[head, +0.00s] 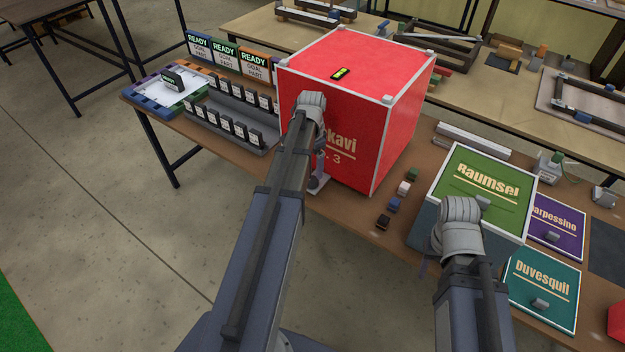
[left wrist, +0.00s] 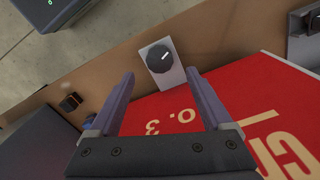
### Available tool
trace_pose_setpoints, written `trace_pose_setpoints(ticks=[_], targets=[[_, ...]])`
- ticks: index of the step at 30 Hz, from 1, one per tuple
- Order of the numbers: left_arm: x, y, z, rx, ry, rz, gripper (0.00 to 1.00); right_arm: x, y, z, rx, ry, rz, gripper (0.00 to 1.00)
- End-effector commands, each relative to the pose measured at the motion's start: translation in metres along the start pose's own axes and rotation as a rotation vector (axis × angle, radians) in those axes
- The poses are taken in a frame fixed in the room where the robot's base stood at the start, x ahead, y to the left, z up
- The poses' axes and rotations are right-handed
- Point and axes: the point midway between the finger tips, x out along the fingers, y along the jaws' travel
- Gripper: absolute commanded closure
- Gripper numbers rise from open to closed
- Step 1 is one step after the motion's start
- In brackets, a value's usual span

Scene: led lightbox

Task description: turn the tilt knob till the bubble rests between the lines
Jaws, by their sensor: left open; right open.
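The tilt knob (left wrist: 158,58) is a dark round dial with a white pointer mark on a pale plate. In the head view the knob (head: 314,186) sits at the table's front edge, by the foot of the red box (head: 395,125). My left gripper (left wrist: 160,80) is open and empty, its fingers apart on either side below the knob in the wrist view, not closed on it. In the head view my wrist partly hides this gripper (head: 319,163). A yellow-green bubble vial (head: 341,73) lies on the box top; its bubble is too small to place. My right gripper (head: 422,266) is mostly hidden behind its wrist.
A rack of dark upright pieces (head: 226,125) and READY signs (head: 226,58) stand left of the box. Small coloured blocks (head: 393,204) lie right of it. The green Raumsel box (head: 482,185) and teal Duvesquil panel (head: 541,290) are near my right arm.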

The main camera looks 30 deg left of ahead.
Motion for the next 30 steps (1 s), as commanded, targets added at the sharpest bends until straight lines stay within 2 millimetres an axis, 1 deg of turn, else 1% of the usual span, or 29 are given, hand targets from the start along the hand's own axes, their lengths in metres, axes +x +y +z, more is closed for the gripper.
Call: trace_pose_setpoints(ticks=[1,9,12,16,23,24,30], targets=[[0.012,0.0,0.0,0.0,0.0,0.0,0.17,0.012,-0.001,-0.001,0.0,0.0,0.0,0.5],[0.047,0.0,0.0,0.0,0.0,0.0,0.17,0.047,-0.004,-0.003,0.0,0.0,0.0,0.5],[0.056,0.0,0.0,0.0,0.0,0.0,0.17,0.056,-0.005,-0.003,0.0,0.0,0.0,0.5],[0.06,0.0,0.0,0.0,0.0,0.0,0.17,0.06,-0.006,-0.004,0.0,0.0,0.0,0.5],[0.059,0.0,0.0,0.0,0.0,0.0,0.17,0.059,-0.006,-0.003,0.0,0.0,0.0,0.5],[0.059,0.0,0.0,0.0,0.0,0.0,0.18,0.059,-0.006,-0.003,0.0,0.0,0.0,0.5],[0.059,0.0,0.0,0.0,0.0,0.0,0.41,0.059,-0.006,-0.003,0.0,0.0,0.0,0.5]])
